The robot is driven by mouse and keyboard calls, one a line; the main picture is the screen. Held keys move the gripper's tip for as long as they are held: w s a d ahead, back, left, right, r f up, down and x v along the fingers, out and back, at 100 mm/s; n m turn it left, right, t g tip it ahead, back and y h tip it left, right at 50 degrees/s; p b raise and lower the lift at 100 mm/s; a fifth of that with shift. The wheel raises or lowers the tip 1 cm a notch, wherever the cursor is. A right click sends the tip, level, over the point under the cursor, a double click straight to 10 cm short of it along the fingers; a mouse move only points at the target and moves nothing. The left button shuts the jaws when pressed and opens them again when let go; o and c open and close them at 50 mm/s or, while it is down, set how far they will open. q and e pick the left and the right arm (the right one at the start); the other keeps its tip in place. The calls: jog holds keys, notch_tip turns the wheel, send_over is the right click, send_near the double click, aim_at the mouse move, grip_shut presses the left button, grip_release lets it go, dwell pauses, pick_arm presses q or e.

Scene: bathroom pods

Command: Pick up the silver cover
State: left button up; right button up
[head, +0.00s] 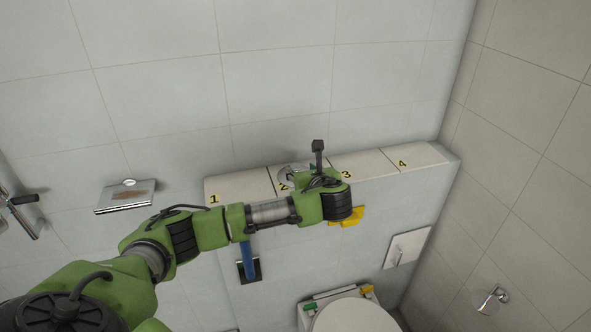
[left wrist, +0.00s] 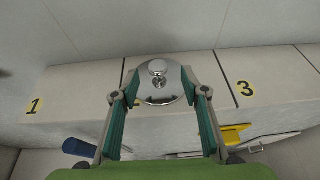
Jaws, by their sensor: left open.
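The silver cover (left wrist: 161,90) is a shiny round dome with a small knob on top. It sits on the light ledge at section 2, between the 1 and 3 labels in the left wrist view. My left gripper (left wrist: 158,98) is open, with one teal-lined finger on each side of the cover. I cannot tell whether the fingers touch it. In the head view my left gripper (head: 302,178) is over the ledge and partly hides the cover (head: 287,171). My right gripper is not in view.
The ledge (head: 240,187) has numbered sections 1 to 4; 3 and 4 look clear. A yellow object (head: 349,215) and a blue object (head: 248,262) are below its front. The wall is close behind. A toilet (head: 352,316) and a wall plate (head: 407,248) are lower down.

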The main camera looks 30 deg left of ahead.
aim_at(296, 167)
pick_arm(q)
jog(key=p+x, duration=0.1)
jog(key=x, duration=0.3)
jog(key=shift+a+f+p, duration=0.1)
jog(key=shift+a+p, duration=0.15)
jog(key=shift+p, duration=0.1)
jog(key=shift+w+a+f, duration=0.15)
jog(key=shift+f, duration=0.05)
grip_shut()
jog(key=shift+r, duration=0.1)
